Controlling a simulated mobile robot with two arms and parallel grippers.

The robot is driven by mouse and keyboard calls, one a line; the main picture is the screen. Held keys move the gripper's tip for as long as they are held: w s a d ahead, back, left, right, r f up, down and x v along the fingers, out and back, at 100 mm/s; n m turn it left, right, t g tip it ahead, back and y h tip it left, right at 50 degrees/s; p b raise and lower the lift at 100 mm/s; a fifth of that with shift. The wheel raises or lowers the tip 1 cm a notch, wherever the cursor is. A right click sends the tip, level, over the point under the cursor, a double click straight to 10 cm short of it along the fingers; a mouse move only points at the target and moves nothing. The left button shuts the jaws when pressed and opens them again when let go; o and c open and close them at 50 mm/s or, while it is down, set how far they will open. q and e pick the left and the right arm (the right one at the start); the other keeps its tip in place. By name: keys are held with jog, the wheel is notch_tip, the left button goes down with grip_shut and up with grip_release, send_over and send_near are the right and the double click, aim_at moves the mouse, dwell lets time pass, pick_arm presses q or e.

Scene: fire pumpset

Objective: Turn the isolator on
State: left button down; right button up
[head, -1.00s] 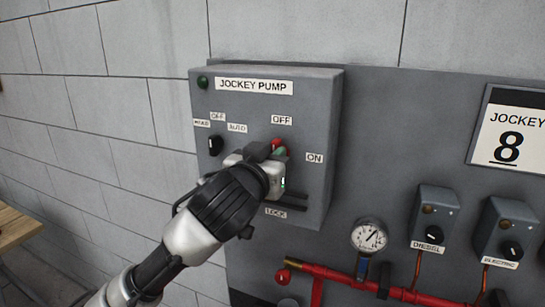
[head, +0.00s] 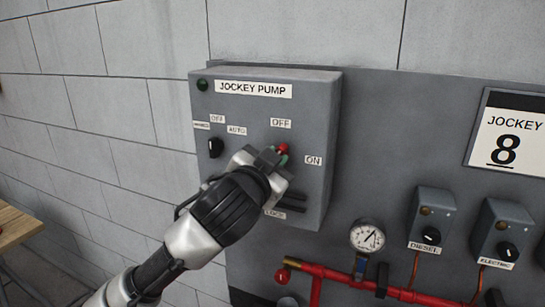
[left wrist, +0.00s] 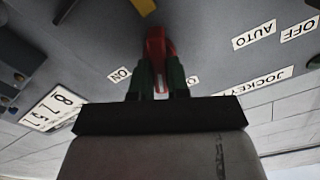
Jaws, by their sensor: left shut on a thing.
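The grey jockey pump box (head: 235,108) is on the panel, with an OFF label (head: 281,123) above the isolator and an ON label (head: 313,160) to its right. The red isolator handle (head: 283,148) shows only its tip in the head view. In the left wrist view the handle (left wrist: 158,45) runs between the green fingertips. My left gripper (head: 275,157) is shut on this handle, with its fingers (left wrist: 160,78) on either side. The isolator's base is mostly hidden behind the gripper. My right gripper is not in view.
A black selector knob (head: 215,147) is on the box, left of the gripper. A pressure gauge (head: 367,237), red pipe (head: 330,273) and diesel box (head: 432,218) are below and right. The block wall (head: 120,70) on the left is clear.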

pick_arm(q)
jog(key=m+p, duration=0.1)
jog(key=m, duration=0.3)
jog(key=m+p, duration=0.1)
jog(key=m, duration=0.7)
jog(key=shift+s+d+f+p, duration=0.15)
jog(key=shift+f+p, duration=0.1)
jog(key=shift+p, duration=0.15)
jog(key=shift+m, duration=0.3)
jog(key=c, duration=1.1)
grip_release()
jog(key=shift+f, duration=0.1)
